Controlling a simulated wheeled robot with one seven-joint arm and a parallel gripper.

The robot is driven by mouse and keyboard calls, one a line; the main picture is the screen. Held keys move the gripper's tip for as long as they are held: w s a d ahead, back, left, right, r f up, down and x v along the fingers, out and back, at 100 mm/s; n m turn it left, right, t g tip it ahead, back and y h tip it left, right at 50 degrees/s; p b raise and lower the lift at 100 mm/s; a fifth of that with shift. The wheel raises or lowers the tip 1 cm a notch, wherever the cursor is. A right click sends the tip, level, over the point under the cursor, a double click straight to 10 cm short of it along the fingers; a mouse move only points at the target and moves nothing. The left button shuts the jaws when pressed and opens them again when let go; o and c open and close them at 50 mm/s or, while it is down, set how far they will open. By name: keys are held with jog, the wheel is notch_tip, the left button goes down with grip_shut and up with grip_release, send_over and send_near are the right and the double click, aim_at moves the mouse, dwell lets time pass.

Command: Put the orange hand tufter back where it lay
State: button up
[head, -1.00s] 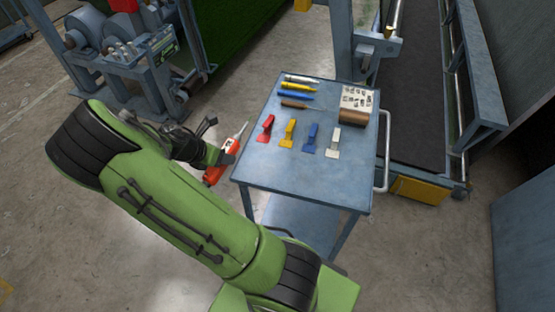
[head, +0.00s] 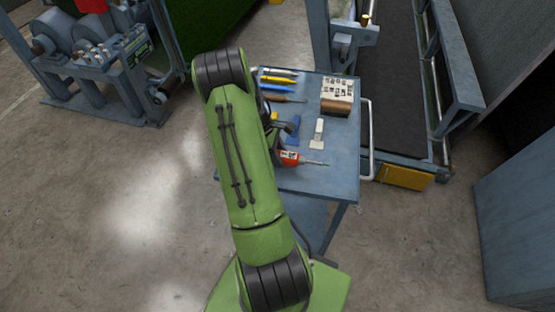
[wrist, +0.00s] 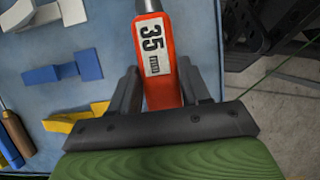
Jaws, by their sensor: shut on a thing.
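The orange hand tufter (head: 290,157) shows beside my forearm in the head view, over the front part of the blue-grey bench (head: 338,179). Its thin metal shaft points right. In the wrist view the tufter (wrist: 162,96) carries a white "35" label and sits between the two dark fingers of my gripper (wrist: 158,86), which is shut on it. The shaft runs out of the top of the wrist view. My gripper is mostly hidden behind my arm in the head view. I cannot tell whether the tufter touches the bench top.
A white tool (head: 318,133) and a blue tool (head: 293,127) lie behind the tufter. A yellow tool (wrist: 76,118) shows in the wrist view. Pen-like tools (head: 280,80) and a patterned block (head: 337,92) lie farther back. The bench's front right top is clear.

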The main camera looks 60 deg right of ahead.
jog(key=shift+f, duration=1.35)
jog(key=shift+f, duration=0.1)
jog(key=o, duration=1.3)
jog(key=shift+c, duration=0.2)
